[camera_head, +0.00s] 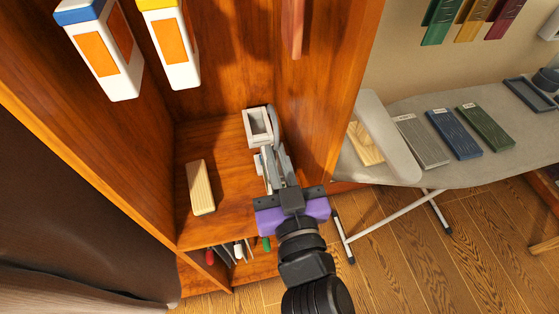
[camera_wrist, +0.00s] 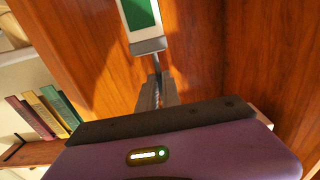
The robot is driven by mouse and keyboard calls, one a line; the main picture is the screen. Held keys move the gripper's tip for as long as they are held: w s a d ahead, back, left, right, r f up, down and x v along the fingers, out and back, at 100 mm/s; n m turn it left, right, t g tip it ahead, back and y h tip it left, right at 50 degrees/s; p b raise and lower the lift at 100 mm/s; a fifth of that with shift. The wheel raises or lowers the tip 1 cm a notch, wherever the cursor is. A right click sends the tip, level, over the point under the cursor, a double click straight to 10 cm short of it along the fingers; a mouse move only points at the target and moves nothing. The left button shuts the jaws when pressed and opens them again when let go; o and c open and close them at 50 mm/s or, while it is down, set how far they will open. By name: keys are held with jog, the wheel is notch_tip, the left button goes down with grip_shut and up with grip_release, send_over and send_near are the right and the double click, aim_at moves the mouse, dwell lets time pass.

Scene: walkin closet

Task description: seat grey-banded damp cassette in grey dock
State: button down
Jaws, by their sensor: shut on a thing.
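My gripper (camera_head: 266,160) reaches into the wooden cabinet. In the wrist view its narrow fingers (camera_wrist: 158,82) are shut on the grey end of a white cassette (camera_wrist: 129,25) with a green window and a grey band (camera_wrist: 148,46). The cassette's far end is cut off by the frame. In the head view a pale grey, open box (camera_head: 258,128), apparently the grey dock, stands just beyond my fingertips on the shelf. A curved grey piece stands beside it. I cannot tell there whether the cassette touches the dock, as the parts overlap.
A light wooden block (camera_head: 201,187) lies left on the shelf (camera_head: 190,145). Blue-banded (camera_head: 105,50) and yellow-banded (camera_head: 175,45) cassettes are above. The cabinet's right wall (camera_head: 335,100) is close to my gripper. An ironing board (camera_head: 445,110) with several flat boxes stands right.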

jog(key=x, duration=2.2)
jog(key=shift+w+a, duration=0.2)
jog(key=shift+a, duration=0.1)
dwell(1.2)
jog(key=shift+r, duration=0.1)
jog(key=shift+b, duration=0.3)
dwell(2.0)
jog(key=shift+f+b, duration=1.8)
